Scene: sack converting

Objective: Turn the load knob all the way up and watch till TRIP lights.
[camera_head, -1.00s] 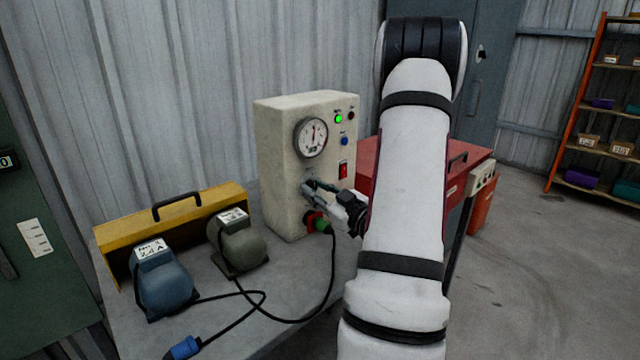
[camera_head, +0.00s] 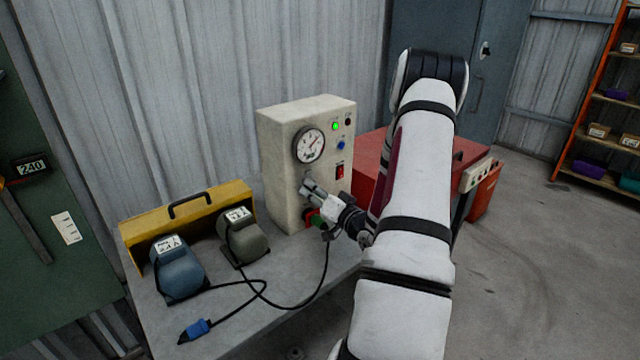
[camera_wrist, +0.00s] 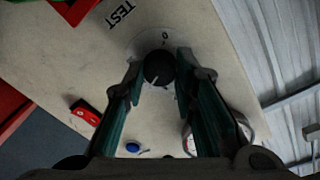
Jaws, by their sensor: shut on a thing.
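The cream test box (camera_head: 276,165) stands upright on the bench. Its round load knob (camera_wrist: 159,68) is black with a pale pointer mark, and a 0 is printed beside it on the dial plate. My gripper (camera_wrist: 160,72) is shut on the knob, one finger on each side; in the head view my gripper (camera_head: 309,187) hides the knob. The gauge (camera_head: 310,146) has its needle leaning up and right. A green lamp (camera_head: 336,127) is lit. A dark lamp (camera_head: 348,122) beside it looks unlit; its label is too small to read.
A blue button (camera_head: 341,145) and a red switch (camera_head: 340,172) sit above my gripper. A blue motor (camera_head: 178,272) and a grey-green motor (camera_head: 246,243) stand left by a yellow handled cover (camera_head: 228,193). A black cable with a blue plug (camera_head: 196,329) crosses the bench.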

